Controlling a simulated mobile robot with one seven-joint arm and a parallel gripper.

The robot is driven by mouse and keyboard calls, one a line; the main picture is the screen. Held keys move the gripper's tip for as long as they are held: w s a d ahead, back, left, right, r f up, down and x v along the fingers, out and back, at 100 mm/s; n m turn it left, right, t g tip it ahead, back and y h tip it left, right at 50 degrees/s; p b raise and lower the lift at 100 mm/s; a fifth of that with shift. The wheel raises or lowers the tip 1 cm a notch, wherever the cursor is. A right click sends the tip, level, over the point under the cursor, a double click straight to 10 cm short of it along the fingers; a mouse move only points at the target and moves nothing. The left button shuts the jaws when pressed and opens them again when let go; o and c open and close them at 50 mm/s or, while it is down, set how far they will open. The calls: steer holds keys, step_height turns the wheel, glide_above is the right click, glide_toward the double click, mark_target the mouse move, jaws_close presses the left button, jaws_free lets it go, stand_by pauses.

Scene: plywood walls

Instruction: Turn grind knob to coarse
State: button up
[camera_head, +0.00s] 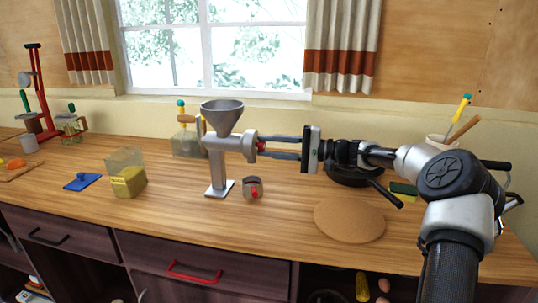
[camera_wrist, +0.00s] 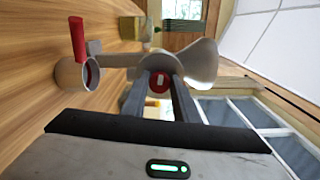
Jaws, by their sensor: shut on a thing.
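The grinder (camera_head: 216,165) is a grey metal mill with a funnel hopper, standing upright on the wooden counter. Its grind knob (camera_head: 262,147), with a red mark, sits on the right end of the body. My gripper (camera_head: 263,147) reaches in level from the right, its two fingers shut on the knob. In the wrist view the knob's red and white face (camera_wrist: 159,82) shows between the fingertips (camera_wrist: 160,80), with the hopper (camera_wrist: 198,62) to the right. The fingers hide the knob's sides, and I cannot read its setting.
A small grey cup with a red part (camera_head: 253,188) stands just below my gripper. A clear box with yellow contents (camera_head: 127,175) and a blue piece (camera_head: 83,181) lie left. A round board (camera_head: 349,221) and dark pan (camera_head: 352,176) are right.

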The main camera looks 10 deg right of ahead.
steer(key=shift+f+n+b, duration=0.1)
steer(key=shift+n+b, duration=0.4)
steer(key=shift+n, duration=0.1)
steer(key=o, duration=1)
steer(key=p+v, duration=0.2)
steer(key=v, duration=1.5)
steer(key=shift+s+d, duration=0.1)
steer(key=shift+d, duration=0.15)
